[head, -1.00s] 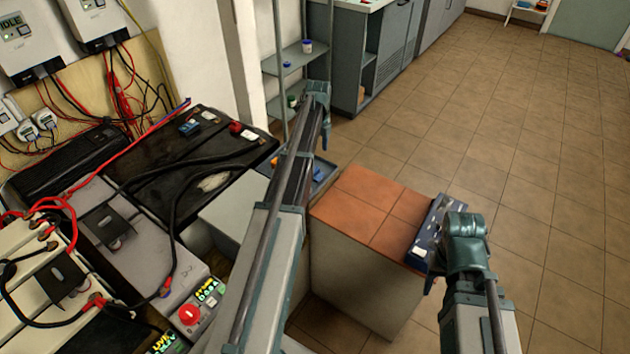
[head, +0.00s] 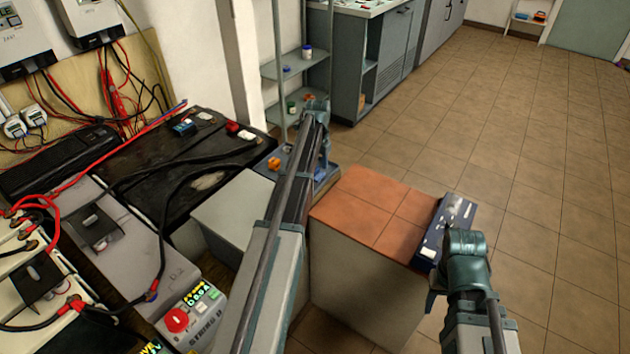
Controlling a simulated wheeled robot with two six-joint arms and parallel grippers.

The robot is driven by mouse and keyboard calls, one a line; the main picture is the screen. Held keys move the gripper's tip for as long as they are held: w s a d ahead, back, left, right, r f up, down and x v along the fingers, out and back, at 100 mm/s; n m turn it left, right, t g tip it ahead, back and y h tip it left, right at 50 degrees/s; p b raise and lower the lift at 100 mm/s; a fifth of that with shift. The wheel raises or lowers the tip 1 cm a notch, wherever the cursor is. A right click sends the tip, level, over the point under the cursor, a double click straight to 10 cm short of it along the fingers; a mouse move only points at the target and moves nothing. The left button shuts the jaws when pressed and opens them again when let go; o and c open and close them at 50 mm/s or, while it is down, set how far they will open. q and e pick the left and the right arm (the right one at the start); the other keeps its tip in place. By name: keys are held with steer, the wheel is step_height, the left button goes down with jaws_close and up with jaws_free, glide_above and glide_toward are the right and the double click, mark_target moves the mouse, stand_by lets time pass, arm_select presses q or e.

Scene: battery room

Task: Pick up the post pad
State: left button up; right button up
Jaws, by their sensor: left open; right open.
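I cannot tell for sure which small thing is the post pad. Small pieces lie on the far end of the black battery top (head: 150,190): a blue one (head: 184,129), a red one (head: 232,127) and white ones (head: 247,135). An orange piece (head: 274,163) lies on a blue tray beyond that battery, partly behind my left arm. My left gripper (head: 325,158) hangs over the tray area, open, with nothing seen in it. My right gripper (head: 436,292) is at the right end of the tiled block, open, its fingers mostly hidden by the wrist.
The orange-tiled block (head: 375,210) stands between my arms, with a dark blue tray (head: 452,222) of small parts on its right edge. Cables (head: 163,230) cross the batteries at left. A shelf rack (head: 285,70) stands behind. Tiled floor (head: 540,180) is clear at right.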

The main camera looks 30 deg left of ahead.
arm_select(q)
steer(key=shift+f, duration=0.5)
steer(key=shift+r, duration=0.1)
arm_select(e)
steer(key=shift+f, duration=0.45)
arm_select(q)
steer(key=shift+c, duration=0.2)
jaws_close()
steer(key=shift+r, duration=0.2)
arm_select(e)
steer(key=shift+r, duration=0.2)
